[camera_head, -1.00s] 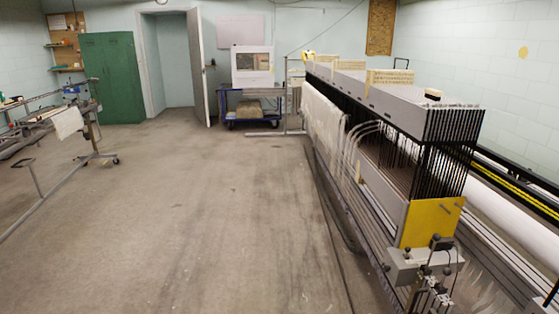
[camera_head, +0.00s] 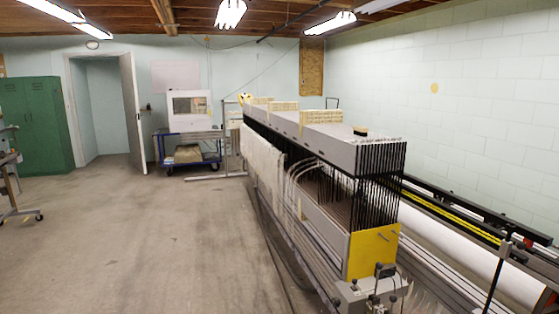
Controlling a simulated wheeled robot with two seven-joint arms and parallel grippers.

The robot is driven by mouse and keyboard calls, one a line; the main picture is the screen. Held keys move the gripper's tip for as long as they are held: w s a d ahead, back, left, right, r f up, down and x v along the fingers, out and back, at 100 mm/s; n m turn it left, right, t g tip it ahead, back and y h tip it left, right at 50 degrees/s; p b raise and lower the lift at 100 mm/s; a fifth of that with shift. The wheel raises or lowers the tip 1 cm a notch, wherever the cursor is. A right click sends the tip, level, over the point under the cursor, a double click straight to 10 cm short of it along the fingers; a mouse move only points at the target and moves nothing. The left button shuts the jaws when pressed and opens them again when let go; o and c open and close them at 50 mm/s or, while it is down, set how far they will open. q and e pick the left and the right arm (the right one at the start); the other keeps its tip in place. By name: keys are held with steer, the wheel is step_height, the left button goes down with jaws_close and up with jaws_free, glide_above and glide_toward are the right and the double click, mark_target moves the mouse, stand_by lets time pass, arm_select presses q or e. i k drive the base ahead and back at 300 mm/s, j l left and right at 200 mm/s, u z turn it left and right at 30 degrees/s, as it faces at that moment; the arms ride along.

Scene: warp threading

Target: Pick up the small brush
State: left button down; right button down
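A small object with a dark top and a pale lower part (camera_head: 360,131) sits on the top of the long grey loom housing (camera_head: 330,148), near its near right end. It looks like the small brush, but it is too small to make out bristles clearly. Nothing is touching it from above. Neither of my grippers shows in the head view.
Several cream blocks or cards (camera_head: 321,117) stand along the housing top. A yellow panel (camera_head: 372,252) and dark hanging rods (camera_head: 378,190) are at its near end. A white roll (camera_head: 480,250) runs along the right. The concrete floor (camera_head: 170,245) on the left is clear.

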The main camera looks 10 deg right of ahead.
mark_target(361, 131)
steer(key=z, duration=1.2)
steer(key=i+j+z, duration=0.25)
steer(key=j+z, duration=0.25)
steer(key=i+j+z, duration=0.35)
steer(key=j, duration=0.6)
steer(key=i+j+z, duration=0.1)
steer(key=j, duration=0.55)
steer(key=i+j, duration=0.15)
steer(key=j, duration=0.55)
steer(key=j+z, duration=0.15)
steer(key=j, duration=0.55)
steer(key=i, duration=0.05)
